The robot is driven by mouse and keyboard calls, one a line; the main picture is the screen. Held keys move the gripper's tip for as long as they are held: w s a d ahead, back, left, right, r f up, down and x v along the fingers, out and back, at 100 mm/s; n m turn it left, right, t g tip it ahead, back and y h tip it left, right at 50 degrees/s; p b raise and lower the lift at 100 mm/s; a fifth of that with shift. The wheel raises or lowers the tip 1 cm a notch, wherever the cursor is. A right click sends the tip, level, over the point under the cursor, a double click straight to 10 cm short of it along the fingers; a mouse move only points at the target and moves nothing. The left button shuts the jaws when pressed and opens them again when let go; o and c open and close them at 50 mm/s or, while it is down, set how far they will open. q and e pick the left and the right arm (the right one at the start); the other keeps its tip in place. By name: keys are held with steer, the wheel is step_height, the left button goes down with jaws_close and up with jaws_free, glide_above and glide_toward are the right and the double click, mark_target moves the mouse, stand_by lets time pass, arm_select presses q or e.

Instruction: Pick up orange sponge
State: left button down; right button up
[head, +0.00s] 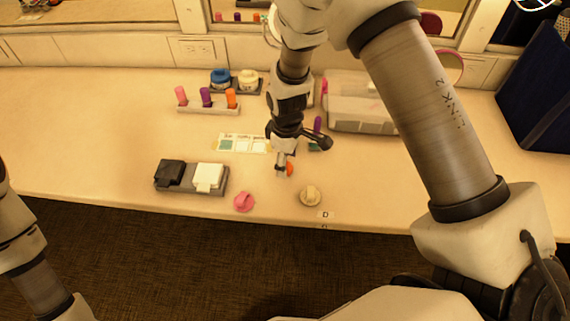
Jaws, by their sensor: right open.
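A small orange thing (290,169), likely the orange sponge, is at my right gripper's tip over the white counter. The gripper hides part of it, so its full shape does not show. My right gripper (283,168) points down at it from above, with its jaws open. I cannot tell whether the fingers touch it or stand around it. My left arm shows only at the lower left, and its gripper is out of the frame.
A pink piece (244,202) and a beige round piece (311,196) lie near the counter's front edge. A grey tray (191,190) holds black and white blocks. A rack (208,108) with coloured sticks, a card (243,144) and a clear bin (358,105) stand further back.

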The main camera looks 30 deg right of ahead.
steer(key=shift+w+d+f, duration=0.1)
steer(key=shift+w+f, duration=0.1)
steer(key=shift+f, duration=0.7)
steer(key=shift+s+r, duration=0.15)
steer(key=shift+c, duration=0.9)
steer(key=c, duration=0.7)
steer(key=shift+o, duration=0.2)
steer(key=shift+r, duration=0.15)
